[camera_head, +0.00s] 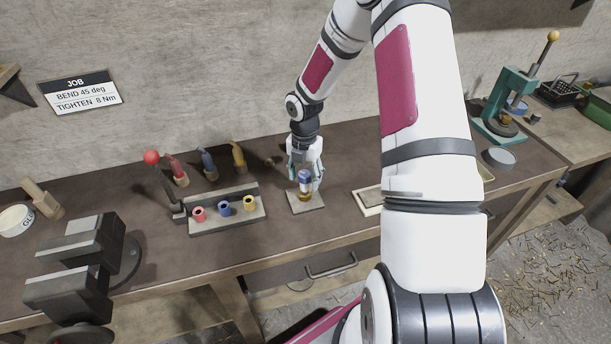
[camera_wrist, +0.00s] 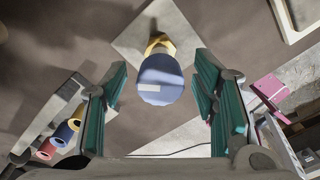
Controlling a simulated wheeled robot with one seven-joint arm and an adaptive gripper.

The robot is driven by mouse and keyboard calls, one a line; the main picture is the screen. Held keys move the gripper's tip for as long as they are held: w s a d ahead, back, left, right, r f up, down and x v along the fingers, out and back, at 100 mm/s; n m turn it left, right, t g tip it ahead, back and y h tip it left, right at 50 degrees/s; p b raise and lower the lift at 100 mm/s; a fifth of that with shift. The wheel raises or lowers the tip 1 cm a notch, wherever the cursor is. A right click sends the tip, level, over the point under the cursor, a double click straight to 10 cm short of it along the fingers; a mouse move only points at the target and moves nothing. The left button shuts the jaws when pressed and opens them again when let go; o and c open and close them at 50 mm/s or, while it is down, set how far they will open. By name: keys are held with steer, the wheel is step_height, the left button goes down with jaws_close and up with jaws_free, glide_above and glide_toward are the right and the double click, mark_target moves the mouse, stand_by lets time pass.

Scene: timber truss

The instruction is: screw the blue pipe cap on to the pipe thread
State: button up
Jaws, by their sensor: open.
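The blue pipe cap (camera_wrist: 160,80) sits at the top of the brass pipe thread (camera_wrist: 159,44); how far it is screwed on cannot be told. The thread stands on a square grey plate (camera_head: 305,204) on the bench. In the head view the cap (camera_head: 304,176) is partly hidden by my gripper. My gripper (camera_head: 305,182) points down over it. In the wrist view my gripper (camera_wrist: 162,92) is open, with one green finger on each side of the cap and a gap on both sides.
A grey rack with red (camera_head: 199,214), blue (camera_head: 224,208) and yellow (camera_head: 249,203) sleeves stands to the left, beside a red-knobbed lever (camera_head: 152,158). Several colored-handled tools stand behind it. A shallow framed tray (camera_head: 369,201) lies to the right. A dark vise (camera_head: 75,265) is at front left.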

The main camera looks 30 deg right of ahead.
jaws_close()
steer(key=m, duration=0.5)
steer(key=shift+m, duration=0.4)
steer(key=m, duration=0.6)
steer(key=shift+f, duration=0.1)
steer(key=m, duration=0.6)
steer(key=shift+m, duration=0.3)
steer(key=m, duration=0.5)
steer(key=shift+s+b, duration=0.1)
steer(key=shift+b, duration=0.2)
